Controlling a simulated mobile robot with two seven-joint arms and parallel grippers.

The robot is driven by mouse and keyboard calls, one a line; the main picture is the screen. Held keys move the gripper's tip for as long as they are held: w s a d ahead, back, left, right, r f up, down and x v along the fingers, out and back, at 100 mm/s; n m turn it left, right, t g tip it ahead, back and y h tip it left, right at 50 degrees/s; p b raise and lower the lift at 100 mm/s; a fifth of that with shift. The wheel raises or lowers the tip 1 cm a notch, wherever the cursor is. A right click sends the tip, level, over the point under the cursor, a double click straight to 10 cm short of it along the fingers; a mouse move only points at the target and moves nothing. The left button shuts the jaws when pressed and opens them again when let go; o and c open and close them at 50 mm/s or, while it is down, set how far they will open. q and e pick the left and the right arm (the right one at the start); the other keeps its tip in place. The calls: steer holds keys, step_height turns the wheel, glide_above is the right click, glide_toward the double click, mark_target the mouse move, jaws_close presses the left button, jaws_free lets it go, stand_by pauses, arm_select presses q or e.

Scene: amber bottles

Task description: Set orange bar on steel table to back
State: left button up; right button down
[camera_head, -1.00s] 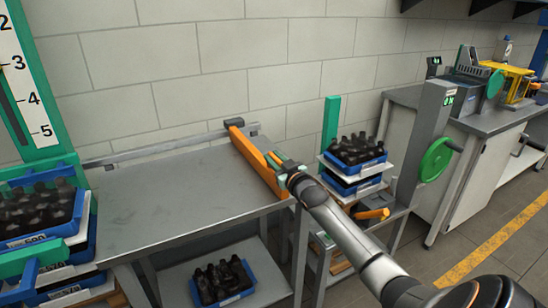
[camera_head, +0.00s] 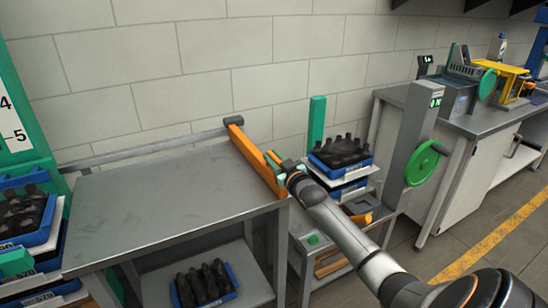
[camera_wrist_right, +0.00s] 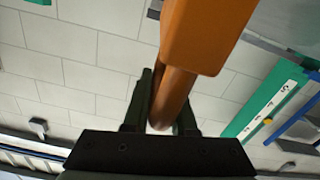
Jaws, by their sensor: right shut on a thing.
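The orange bar (camera_head: 250,155) lies along the right edge of the steel table (camera_head: 165,200), running from the back corner to the front. My right gripper (camera_head: 279,170) is at the bar's right side, at the handle on it. In the right wrist view the gripper (camera_wrist_right: 160,105) has its dark fingers closed around the round orange handle (camera_wrist_right: 172,92), with the bar (camera_wrist_right: 205,35) above it. My left gripper is not in view.
A grey rail (camera_head: 150,149) runs along the table's back edge by the wall. Blue crates of dark bottles stand at left (camera_head: 25,215), on the lower shelf (camera_head: 205,285) and on a stand at right (camera_head: 343,152). A green handwheel (camera_head: 424,163) is further right. The tabletop is clear.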

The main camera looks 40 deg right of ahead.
steer(key=shift+d+r, duration=0.15)
steer(key=shift+d, duration=0.15)
steer(key=c, duration=0.8)
jaws_free()
steer(key=shift+s+d, duration=0.1)
steer(key=shift+o, duration=0.2)
steer(key=shift+s+a+f, duration=0.2)
steer(key=shift+s+a, duration=0.1)
steer(key=shift+s, duration=0.15)
steer(key=v, duration=1.1)
steer(key=shift+s, duration=0.3)
steer(key=shift+r, duration=0.1)
